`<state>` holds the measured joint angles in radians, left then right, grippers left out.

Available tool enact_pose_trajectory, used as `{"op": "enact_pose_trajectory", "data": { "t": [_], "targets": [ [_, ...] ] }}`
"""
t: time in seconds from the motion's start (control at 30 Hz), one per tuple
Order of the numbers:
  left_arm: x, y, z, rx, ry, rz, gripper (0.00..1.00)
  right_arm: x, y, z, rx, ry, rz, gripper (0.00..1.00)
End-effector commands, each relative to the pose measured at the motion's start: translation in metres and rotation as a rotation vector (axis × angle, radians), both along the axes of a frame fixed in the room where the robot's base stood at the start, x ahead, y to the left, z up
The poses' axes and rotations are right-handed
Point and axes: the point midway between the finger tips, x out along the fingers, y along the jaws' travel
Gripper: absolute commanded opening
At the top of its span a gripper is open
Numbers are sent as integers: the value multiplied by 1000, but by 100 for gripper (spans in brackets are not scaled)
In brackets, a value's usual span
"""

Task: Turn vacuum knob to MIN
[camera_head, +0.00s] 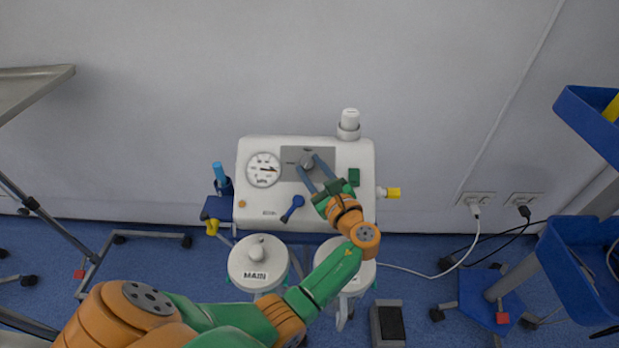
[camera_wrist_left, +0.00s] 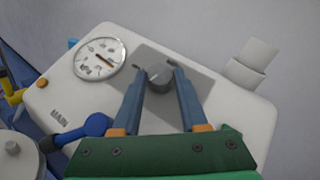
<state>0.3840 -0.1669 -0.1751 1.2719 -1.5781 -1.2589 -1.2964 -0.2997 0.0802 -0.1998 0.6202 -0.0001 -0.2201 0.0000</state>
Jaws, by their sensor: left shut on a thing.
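The vacuum knob (camera_head: 307,163) is a dark grey round knob on a grey panel (camera_head: 290,154) on top of the white suction unit (camera_head: 325,208). My left gripper (camera_head: 308,170) reaches it from the lower right, its two blue-grey fingers on either side of the knob. In the left wrist view the knob (camera_wrist_left: 159,76) sits between the fingertips (camera_wrist_left: 160,77), and the gripper is shut on it. The knob's markings are too small to read. My right gripper is not in view.
A blue lever (camera_head: 292,208) and a green switch (camera_head: 354,177) are on the unit's top. A white cylinder (camera_head: 348,124) stands at its back right. A canister marked MAIN (camera_head: 258,264) is in front. A blue cart (camera_head: 585,255) stands at the right.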

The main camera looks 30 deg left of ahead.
Motion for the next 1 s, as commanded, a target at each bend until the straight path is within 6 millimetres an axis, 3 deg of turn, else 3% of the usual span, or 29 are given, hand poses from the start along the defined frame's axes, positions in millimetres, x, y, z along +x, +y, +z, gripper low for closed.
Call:
{"op": "enact_pose_trajectory", "data": {
  "t": [0.03,0.5,1.0],
  "targets": [
    [2,-1,-5,-23,-19,33,0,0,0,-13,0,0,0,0],
    [9,-2,-2,-223,-141,368,0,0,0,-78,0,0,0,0],
    [11,-2,5,-304,-188,501,0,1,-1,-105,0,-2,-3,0]
  ]
}}
